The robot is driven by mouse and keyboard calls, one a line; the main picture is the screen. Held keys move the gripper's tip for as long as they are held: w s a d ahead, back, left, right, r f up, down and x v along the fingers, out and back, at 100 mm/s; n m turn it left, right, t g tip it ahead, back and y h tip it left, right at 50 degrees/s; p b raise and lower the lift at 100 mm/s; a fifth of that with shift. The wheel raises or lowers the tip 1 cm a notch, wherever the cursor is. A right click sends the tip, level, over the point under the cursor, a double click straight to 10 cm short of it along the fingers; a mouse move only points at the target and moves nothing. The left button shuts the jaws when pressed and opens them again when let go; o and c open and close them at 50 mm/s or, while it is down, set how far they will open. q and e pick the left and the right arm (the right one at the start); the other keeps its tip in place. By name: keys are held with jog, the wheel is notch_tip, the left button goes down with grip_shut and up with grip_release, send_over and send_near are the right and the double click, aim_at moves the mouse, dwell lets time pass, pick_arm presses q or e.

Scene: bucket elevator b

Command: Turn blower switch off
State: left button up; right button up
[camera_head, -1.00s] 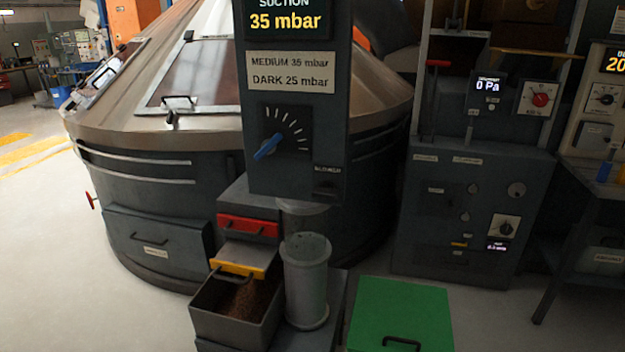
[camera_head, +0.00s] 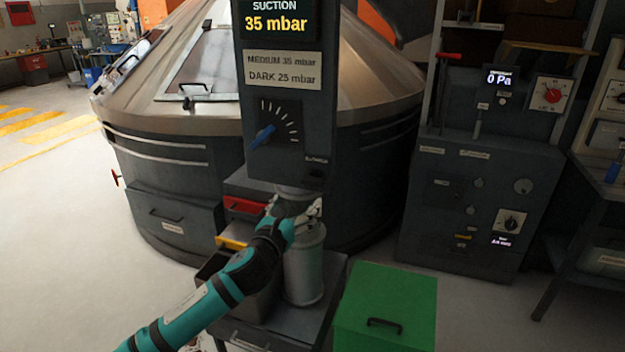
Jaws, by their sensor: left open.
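The dark control panel (camera_head: 310,128) stands upright at the centre, with a lit display (camera_head: 278,18) reading 35 mbar and a blue-pointer dial (camera_head: 264,136). The blower switch (camera_head: 315,173) is at the panel's lower right, under a small label; its position is too small to tell. My left gripper (camera_head: 316,208) is open just below the panel's lower edge, over the top of the grey cylinder. It appears apart from the switch. My teal left arm comes in from the bottom left. My right gripper is not in view.
The grey cylinder (camera_head: 304,270) stands below the panel, beside a red-handled drawer (camera_head: 243,206) and a dark open bin partly hidden by my arm. A green box (camera_head: 387,295) sits to the right. A large metal hopper (camera_head: 185,130) is behind. Floor at left is clear.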

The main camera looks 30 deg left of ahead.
aim_at(311, 184)
pick_arm(q)
jog(key=p+x, duration=0.1)
jog(key=x, duration=0.9)
jog(key=shift+w, duration=0.15)
jog(key=shift+w+p, duration=0.3)
jog(key=shift+w, duration=0.3)
jog(key=shift+w+a, duration=0.1)
jog(key=c, duration=1.2)
jog(key=shift+o, duration=0.2)
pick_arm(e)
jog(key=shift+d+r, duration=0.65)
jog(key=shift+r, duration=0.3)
